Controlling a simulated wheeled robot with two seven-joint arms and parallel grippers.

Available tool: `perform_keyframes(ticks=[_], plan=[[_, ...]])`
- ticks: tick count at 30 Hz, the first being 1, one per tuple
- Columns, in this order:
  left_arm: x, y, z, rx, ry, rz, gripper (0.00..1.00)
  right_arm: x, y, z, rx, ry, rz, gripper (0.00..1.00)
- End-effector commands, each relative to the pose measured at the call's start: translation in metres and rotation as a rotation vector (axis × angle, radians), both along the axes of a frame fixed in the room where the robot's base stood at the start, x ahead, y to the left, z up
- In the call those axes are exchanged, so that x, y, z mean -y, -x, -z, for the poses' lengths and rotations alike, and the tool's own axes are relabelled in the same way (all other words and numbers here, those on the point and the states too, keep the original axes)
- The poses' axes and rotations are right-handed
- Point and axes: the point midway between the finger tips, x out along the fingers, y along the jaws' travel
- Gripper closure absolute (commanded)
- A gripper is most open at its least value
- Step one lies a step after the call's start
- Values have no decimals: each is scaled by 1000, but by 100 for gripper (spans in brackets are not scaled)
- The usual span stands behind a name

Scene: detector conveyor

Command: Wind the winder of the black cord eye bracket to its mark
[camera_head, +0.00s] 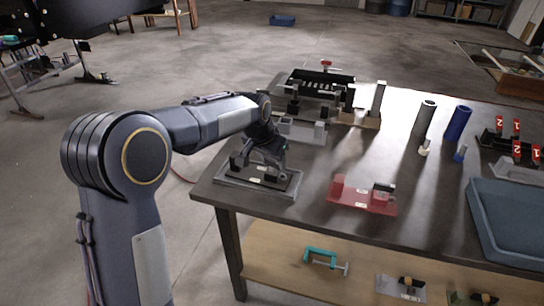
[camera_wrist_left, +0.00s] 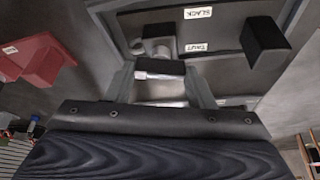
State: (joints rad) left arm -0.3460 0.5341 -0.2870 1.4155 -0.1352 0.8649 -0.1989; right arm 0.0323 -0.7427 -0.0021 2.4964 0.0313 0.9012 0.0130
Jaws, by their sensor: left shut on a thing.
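The black cord eye bracket (camera_head: 285,183) stands on a grey plate at the near left corner of the table. My left gripper (camera_head: 266,160) reaches down over it and is shut on the winder. In the left wrist view the winder (camera_wrist_left: 160,68) is a dark and pale metal piece between the fingers of the left gripper (camera_wrist_left: 160,82). A SLACK label (camera_wrist_left: 198,13) and a TAUT label (camera_wrist_left: 195,47) lie beyond it on the bracket. The fingers partly hide the winder, and I cannot tell which label it points to. My right gripper is not in view.
A red bracket (camera_head: 350,193) stands to the right on the table (camera_head: 400,150). Grey fixtures (camera_head: 303,130) and a black rack (camera_head: 318,82) stand behind. A blue-grey tray (camera_head: 510,215) is at the right edge. A teal clamp (camera_head: 322,257) lies on the shelf below.

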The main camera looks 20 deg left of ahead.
Motion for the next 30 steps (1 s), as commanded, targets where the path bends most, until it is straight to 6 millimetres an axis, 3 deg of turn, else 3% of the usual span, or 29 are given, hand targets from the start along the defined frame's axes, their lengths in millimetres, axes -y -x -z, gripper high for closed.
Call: perform_keyframes(ticks=[18, 30], plan=[[-3, -3, -3, 2, 3, 569, 74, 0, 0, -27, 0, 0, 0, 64], [-4, -4, -1, 2, 0, 754, 74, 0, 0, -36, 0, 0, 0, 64]])
